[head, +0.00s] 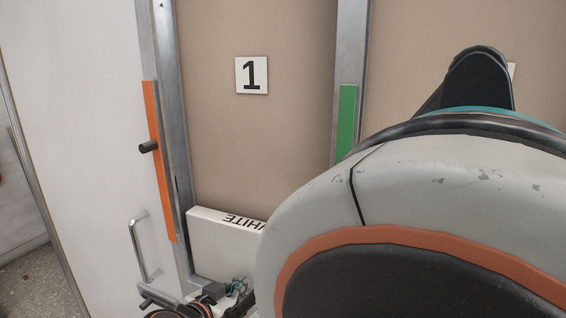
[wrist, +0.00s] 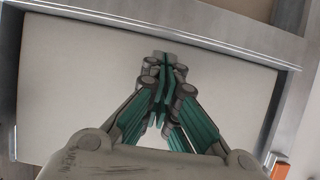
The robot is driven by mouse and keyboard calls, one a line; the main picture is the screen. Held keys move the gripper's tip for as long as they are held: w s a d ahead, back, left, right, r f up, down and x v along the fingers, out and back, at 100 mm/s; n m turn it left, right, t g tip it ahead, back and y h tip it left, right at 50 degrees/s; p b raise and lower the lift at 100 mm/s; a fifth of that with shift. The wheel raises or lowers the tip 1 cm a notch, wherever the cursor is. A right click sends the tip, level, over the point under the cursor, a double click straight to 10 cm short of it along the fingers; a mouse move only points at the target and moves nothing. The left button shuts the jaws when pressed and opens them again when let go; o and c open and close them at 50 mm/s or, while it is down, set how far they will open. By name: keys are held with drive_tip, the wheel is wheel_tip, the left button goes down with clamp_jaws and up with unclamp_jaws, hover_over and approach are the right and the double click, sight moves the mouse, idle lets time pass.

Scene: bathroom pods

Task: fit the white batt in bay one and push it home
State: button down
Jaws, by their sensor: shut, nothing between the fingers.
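The white batt (head: 212,246) stands low in bay one, between the metal studs, with the printed word "WHITE" partly visible on its top edge. My arm hides its right part in the head view. In the wrist view the batt (wrist: 70,90) is a broad white face framed by metal at the top and left. My gripper (wrist: 163,62) is shut and empty, with its fingertips in front of the batt face; I cannot tell whether they touch it. In the head view the gripper (head: 236,290) shows small at the batt's lower right. The bay one sign (head: 251,75) is on the brown back panel.
A metal stud (head: 172,110) with an orange strip (head: 160,165) and dark peg bounds the bay at left. A stud with a green strip (head: 347,118) bounds it at right. A white panel with a metal handle (head: 139,248) is at far left.

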drive_tip(key=s+a, duration=0.2)
drive_tip(key=s, duration=0.3)
drive_tip(key=shift+s+a, duration=0.2)
drive_tip(key=shift+s, duration=0.05)
